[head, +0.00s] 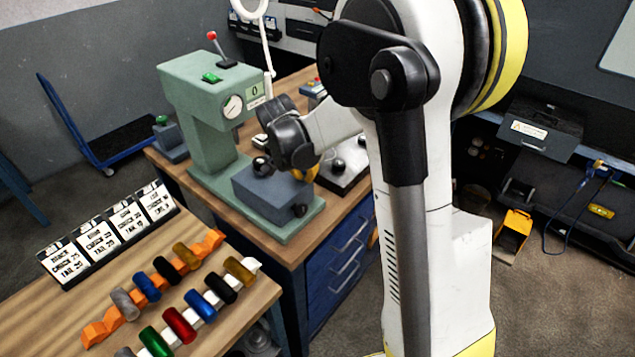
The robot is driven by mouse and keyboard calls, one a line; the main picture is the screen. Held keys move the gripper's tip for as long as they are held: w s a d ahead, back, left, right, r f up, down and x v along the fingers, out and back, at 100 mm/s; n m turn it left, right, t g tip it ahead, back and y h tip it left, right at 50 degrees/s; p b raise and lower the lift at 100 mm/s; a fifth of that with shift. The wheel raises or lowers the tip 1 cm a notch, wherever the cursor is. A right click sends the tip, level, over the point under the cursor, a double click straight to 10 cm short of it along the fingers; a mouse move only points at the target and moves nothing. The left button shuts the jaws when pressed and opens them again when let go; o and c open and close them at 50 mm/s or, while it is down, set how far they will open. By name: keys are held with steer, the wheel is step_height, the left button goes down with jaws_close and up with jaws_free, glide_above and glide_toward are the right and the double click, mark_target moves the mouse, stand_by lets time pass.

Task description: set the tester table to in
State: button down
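The tester (195,95) is a green machine with a red-knobbed lever on top, a round gauge and a small display reading 0. Its table (268,200) is a blue-grey block on the green base, below the head and towards the front right. A dark round knob (299,210) sits on the block's near right side. My gripper (283,165) is dark and hangs just above the block's back part, near a small dark round piece on top. Its fingertips are small and partly hidden, so I cannot tell whether they touch anything or how far they are spread.
The tester stands on a wooden-topped blue drawer bench (320,225). A front-left table (60,310) bears several coloured cylinders on orange and white racks, and label cards (110,230). A blue trolley (105,140) stands back left. My arm hides much of the middle.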

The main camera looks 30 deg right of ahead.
steer(key=w+a, duration=0.1)
steer(key=w, duration=0.1)
steer(key=w+a, duration=0.1)
steer(key=w, duration=0.2)
steer(key=w+a, duration=0.1)
steer(key=w, duration=0.2)
steer(key=shift+w, duration=0.15)
steer(key=shift+w+a+r, duration=0.1)
steer(key=shift+w+r, duration=0.05)
steer(key=shift+w, duration=0.2)
steer(key=c, duration=1.4)
jaws_free()
steer(key=shift+w+a, duration=0.1)
steer(key=v, duration=1.2)
